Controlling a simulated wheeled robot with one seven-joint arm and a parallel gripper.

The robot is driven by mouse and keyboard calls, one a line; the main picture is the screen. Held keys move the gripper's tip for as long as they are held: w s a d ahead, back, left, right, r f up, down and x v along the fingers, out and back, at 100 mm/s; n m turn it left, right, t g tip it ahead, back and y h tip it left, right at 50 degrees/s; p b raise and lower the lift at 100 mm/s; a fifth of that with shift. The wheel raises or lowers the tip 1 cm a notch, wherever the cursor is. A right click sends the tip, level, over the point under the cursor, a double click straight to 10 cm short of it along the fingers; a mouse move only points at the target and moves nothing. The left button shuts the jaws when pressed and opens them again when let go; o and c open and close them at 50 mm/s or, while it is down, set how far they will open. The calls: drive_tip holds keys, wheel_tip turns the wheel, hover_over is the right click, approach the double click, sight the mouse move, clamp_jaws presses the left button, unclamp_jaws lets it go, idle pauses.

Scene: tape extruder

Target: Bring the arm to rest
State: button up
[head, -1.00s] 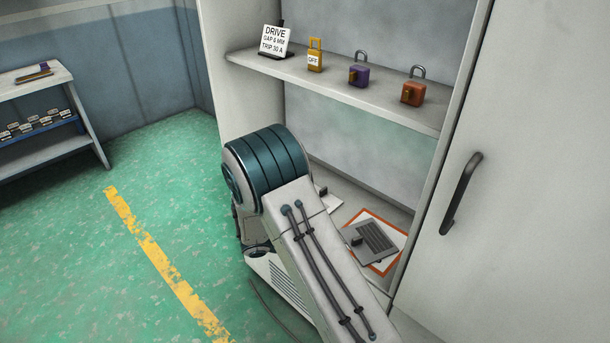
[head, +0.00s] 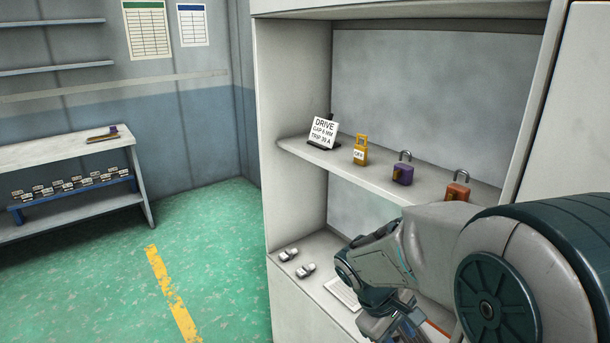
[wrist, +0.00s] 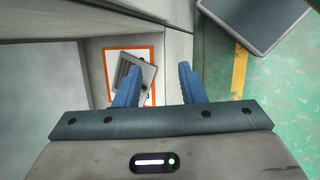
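My arm reaches in from the right of the head view, in front of the open cabinet (head: 292,110). My gripper (wrist: 158,78) shows in the wrist view with its two blue fingers apart and nothing between them. In the head view it is at the bottom edge, partly cut off. Below the left finger in the wrist view lies an orange-edged board (wrist: 153,55) with a grey plate (wrist: 137,75) on it, partly covered by that finger. I cannot tell how far above the board the fingers are.
The cabinet shelf (head: 388,186) holds a DRIVE sign (head: 323,131), a yellow OFF padlock (head: 361,150), a purple padlock (head: 403,174) and an orange padlock (head: 457,191). Two small metal pieces (head: 305,270) lie below. A bench (head: 60,148) stands left. The green floor (head: 215,225) between is clear.

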drive_tip(key=s+a+r+m+t+y+p, duration=0.2)
drive_tip(key=s+a+r+m+t+y, duration=0.1)
drive_tip(key=s+r+m+y, duration=0.2)
drive_tip(key=shift+s+a+r+m, duration=0.15)
drive_tip(key=shift+s+r+m, duration=1.25)
drive_tip(key=shift+s+r, duration=0.6)
